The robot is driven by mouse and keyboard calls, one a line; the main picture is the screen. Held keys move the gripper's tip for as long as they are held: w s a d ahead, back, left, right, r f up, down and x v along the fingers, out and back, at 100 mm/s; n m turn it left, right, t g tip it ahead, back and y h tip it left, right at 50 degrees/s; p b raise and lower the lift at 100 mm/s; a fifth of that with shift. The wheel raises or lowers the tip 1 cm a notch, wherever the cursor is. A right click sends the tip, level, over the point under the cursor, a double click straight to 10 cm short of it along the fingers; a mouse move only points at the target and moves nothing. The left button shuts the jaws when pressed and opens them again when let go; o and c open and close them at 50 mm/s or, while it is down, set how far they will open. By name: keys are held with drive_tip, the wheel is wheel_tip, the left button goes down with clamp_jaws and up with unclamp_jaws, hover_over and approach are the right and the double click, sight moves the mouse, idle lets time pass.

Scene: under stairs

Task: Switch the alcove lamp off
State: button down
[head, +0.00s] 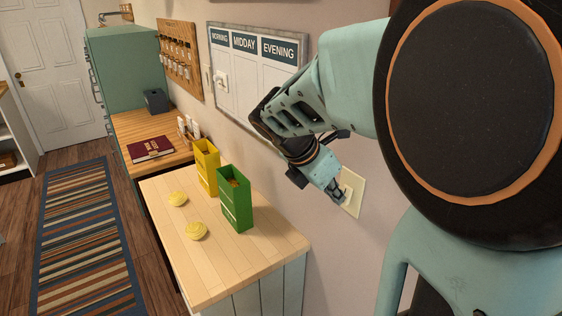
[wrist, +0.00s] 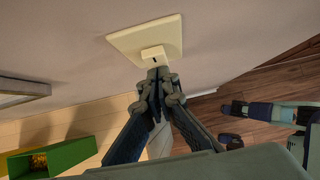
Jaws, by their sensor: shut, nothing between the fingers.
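A cream wall switch plate (head: 355,189) is on the wall to the right of the counter. The lamp itself cannot be made out in either view.
A whiteboard (head: 245,75) hangs on the wall behind my arm. A striped rug (head: 85,250) lies on the floor at left.

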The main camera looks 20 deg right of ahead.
drive_tip(key=b, duration=0.1)
drive_tip(key=h+b, duration=0.1)
drive_tip(key=b, duration=0.1)
drive_tip(key=shift+w+d+f+t+h, duration=0.1)
drive_tip(key=shift+d+f+t+h, duration=0.15)
drive_tip(key=shift+t+h, duration=0.05)
drive_tip(key=shift+r, duration=0.1)
drive_tip(key=shift+d+r+p, duration=0.1)
drive_tip(key=shift+r+p, duration=0.7)
drive_tip(key=shift+p, duration=0.05)
